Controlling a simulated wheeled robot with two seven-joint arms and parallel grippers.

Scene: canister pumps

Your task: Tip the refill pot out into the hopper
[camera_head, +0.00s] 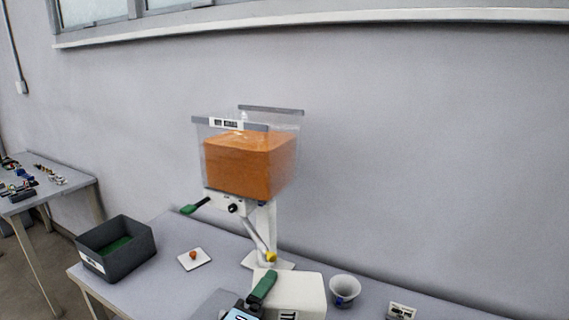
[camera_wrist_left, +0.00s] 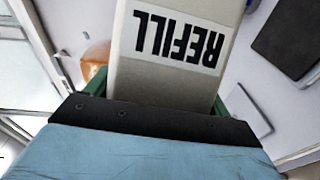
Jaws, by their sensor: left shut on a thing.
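The refill pot (camera_head: 300,292) is an off-white box at the bottom centre of the head view, in front of the hopper and lower than it. In the left wrist view the pot (camera_wrist_left: 165,75) fills the middle, its REFILL label upside down. My left gripper (camera_head: 265,286) has green fingers and is shut on the pot, one finger on either side in the wrist view. The pot's mouth and contents cannot be seen. The clear hopper (camera_head: 285,124) sits on a white stand, with an orange mass (camera_head: 245,165) inside below its rim. My right gripper is not in view.
A dark bin (camera_head: 140,262) with green inside stands at the table's left. A white tile (camera_head: 204,262) with a small orange piece lies beside it. A white cup (camera_head: 345,289) and a small labelled block (camera_head: 401,311) are at right.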

